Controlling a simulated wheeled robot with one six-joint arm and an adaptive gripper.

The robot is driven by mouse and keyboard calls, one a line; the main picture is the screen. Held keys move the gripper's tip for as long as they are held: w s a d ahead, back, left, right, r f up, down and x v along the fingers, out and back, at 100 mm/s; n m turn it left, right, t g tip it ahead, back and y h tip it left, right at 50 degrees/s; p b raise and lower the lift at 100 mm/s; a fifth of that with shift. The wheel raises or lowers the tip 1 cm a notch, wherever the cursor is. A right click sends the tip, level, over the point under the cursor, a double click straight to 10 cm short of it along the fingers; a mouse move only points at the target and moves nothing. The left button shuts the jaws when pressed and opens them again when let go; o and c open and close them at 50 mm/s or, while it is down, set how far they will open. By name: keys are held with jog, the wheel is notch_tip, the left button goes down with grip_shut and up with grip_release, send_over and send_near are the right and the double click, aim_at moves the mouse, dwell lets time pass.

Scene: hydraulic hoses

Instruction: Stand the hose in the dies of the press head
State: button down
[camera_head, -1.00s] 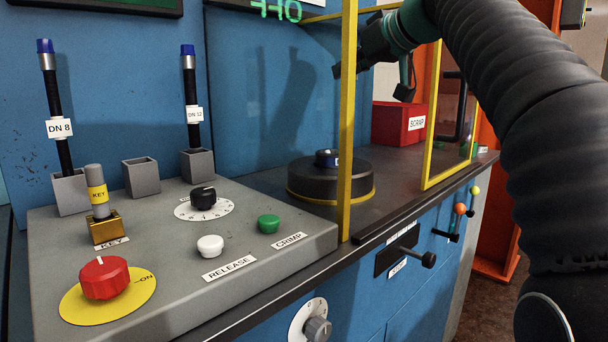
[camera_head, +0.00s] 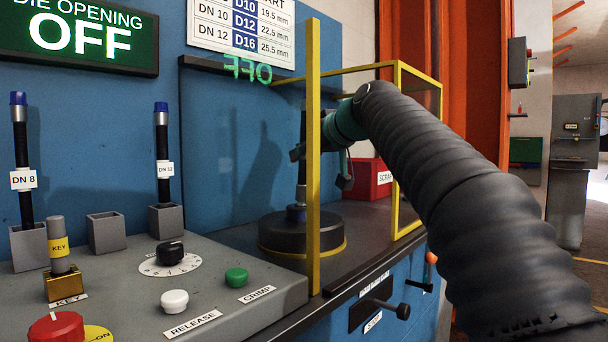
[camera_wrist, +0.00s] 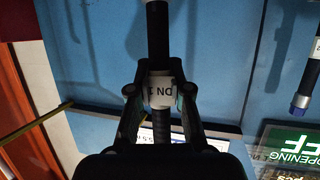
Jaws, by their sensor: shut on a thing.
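My gripper (camera_head: 299,151) is shut on a black hose (camera_head: 302,175). In the wrist view my gripper (camera_wrist: 160,90) closes around the hose's white label, which reads "DN 1" with the rest hidden; the hose (camera_wrist: 158,35) shows beyond the fingers. In the head view the hose is about upright over the round black press head (camera_head: 285,240). A yellow post partly hides the press head.
The yellow guard frame (camera_head: 313,140) stands close in front of the hose. Hoses DN 8 (camera_head: 22,150) and DN 12 (camera_head: 163,140) stand in grey holders, with an empty holder (camera_head: 106,232) between. A red scrap box (camera_head: 368,180) is behind. The display (camera_head: 80,35) reads OFF.

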jog(key=f, duration=0.1)
jog(key=w+f, duration=0.1)
jog(key=f, duration=0.1)
jog(key=w+a+f, duration=0.1)
jog(key=shift+f, duration=0.2)
jog(key=shift+s+d+r, duration=0.2)
jog(key=shift+r, duration=0.15)
jog(key=c, duration=1.1)
grip_release()
jog(key=shift+s+r, duration=0.15)
jog(key=shift+r, duration=0.05)
jog(key=v, duration=1.2)
